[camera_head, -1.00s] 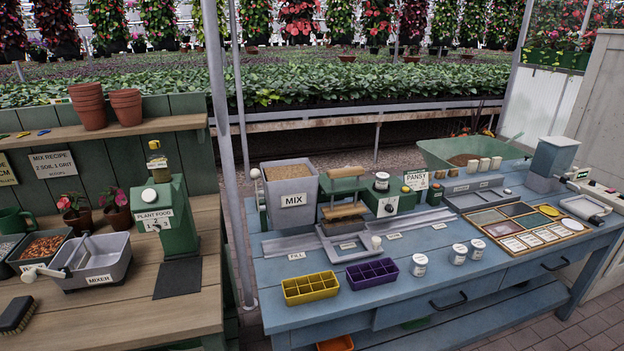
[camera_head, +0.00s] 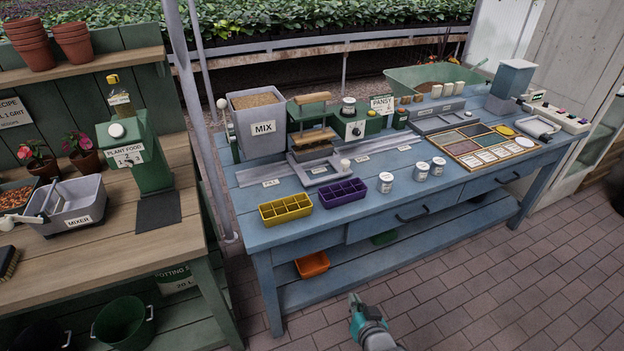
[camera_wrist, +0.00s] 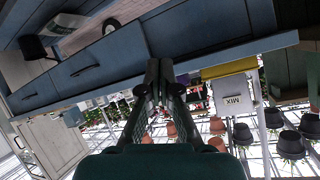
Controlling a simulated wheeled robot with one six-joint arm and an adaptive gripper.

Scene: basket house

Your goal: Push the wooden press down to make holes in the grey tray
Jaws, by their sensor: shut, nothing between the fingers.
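The wooden press (camera_head: 313,138) stands on the blue bench in the head view, under a green frame with a wooden bar (camera_head: 311,98) on top. A grey tray (camera_head: 310,153) lies directly beneath the press; it is small here and mostly covered, so any holes cannot be made out. My gripper (camera_head: 353,299) is low in front of the bench, well below and apart from the press, with nothing held. In the wrist view its fingers (camera_wrist: 160,68) are together, and the picture is upside down. The press cannot be made out in the wrist view.
Yellow (camera_head: 286,209) and purple (camera_head: 343,192) divided trays lie at the blue bench's (camera_head: 300,230) front edge, before the press. A grey MIX hopper (camera_head: 260,125) stands left of it, white jars (camera_head: 421,171) to the right. The paved floor (camera_head: 480,290) in front is clear.

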